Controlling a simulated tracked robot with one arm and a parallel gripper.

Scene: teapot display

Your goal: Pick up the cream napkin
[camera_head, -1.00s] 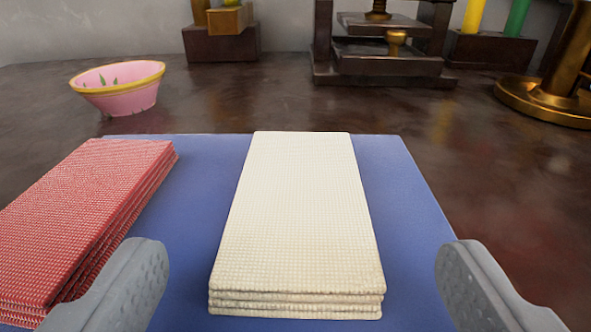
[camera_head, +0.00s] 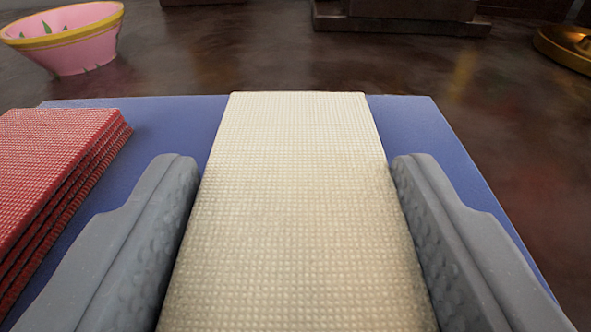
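The cream napkin (camera_head: 295,200) is a folded, waffle-textured stack lying on a blue mat (camera_head: 178,125). It fills the middle of the view, and its near end runs out of the bottom of the picture. My gripper (camera_head: 290,175) has one grey finger along each long side of the napkin. The fingers are spread wide. Small gaps show between the fingertips and the napkin's sides; lower down, I cannot tell whether the fingers touch it.
A red folded napkin (camera_head: 45,175) lies on the mat to the left, close to the left finger. A pink bowl (camera_head: 65,45) with a yellow rim stands behind it. A dark wooden stand (camera_head: 400,22) and a brass base (camera_head: 568,45) are at the back.

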